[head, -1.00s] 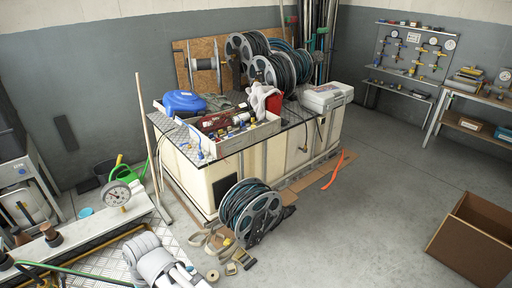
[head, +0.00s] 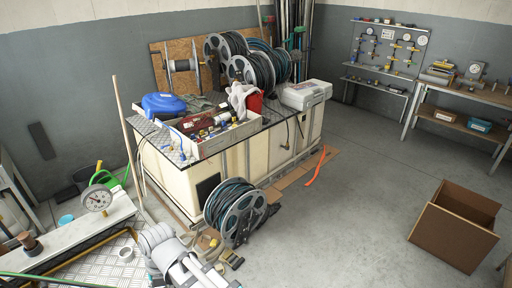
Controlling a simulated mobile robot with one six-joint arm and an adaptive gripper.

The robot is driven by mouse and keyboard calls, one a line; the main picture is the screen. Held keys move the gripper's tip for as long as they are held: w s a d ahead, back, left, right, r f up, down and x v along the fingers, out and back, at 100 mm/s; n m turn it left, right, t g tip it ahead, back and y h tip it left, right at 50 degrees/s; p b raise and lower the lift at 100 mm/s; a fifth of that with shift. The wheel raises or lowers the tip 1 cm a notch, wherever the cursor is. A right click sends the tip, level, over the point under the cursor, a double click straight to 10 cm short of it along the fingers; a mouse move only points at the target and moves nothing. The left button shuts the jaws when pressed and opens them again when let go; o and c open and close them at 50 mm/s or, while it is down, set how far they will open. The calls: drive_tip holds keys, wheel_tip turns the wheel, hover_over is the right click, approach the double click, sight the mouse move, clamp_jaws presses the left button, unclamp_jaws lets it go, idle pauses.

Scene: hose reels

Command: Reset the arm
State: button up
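Part of my own grey-white arm (head: 172,254) shows at the bottom edge, left of centre: a rounded joint and paler links running down out of the picture. I cannot see my gripper or its fingers, so its state and any hold are hidden. The arm's lower part is cut off by the frame. A hose reel (head: 236,212) stands on the floor just right of the arm in the picture. I cannot tell how far apart they are.
A cream cabinet bench (head: 172,176) fills the middle, with more hose reels (head: 252,70), a blue case (head: 164,104) and a grey toolbox (head: 306,94) on top. An open brown box (head: 446,238) is at the right.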

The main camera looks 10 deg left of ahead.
drive_tip(key=w+d+f+m+t+b, duration=0.1)
drive_tip(key=w+d+f+m+b, duration=0.1)
drive_tip(key=w+d+m, duration=0.75)
drive_tip(key=w+d+f+m+b, duration=0.25)
drive_tip(key=w+d+m, duration=0.35)
drive_tip(key=d+m, duration=0.5)
drive_tip(key=w+d+f+m+b, duration=0.1)
drive_tip(key=d+f+m+b, duration=0.1)
drive_tip(key=d+m, duration=0.8)
drive_tip(key=w+d+f+m+h+b, duration=0.1)
drive_tip(key=w+d+f+m+b, duration=0.1)
drive_tip(key=d+m, duration=0.8)
drive_tip(key=d, duration=0.8)
drive_tip(key=shift+w+f, duration=0.2)
drive_tip(key=shift+f, duration=0.05)
drive_tip(key=shift+a, duration=0.1)
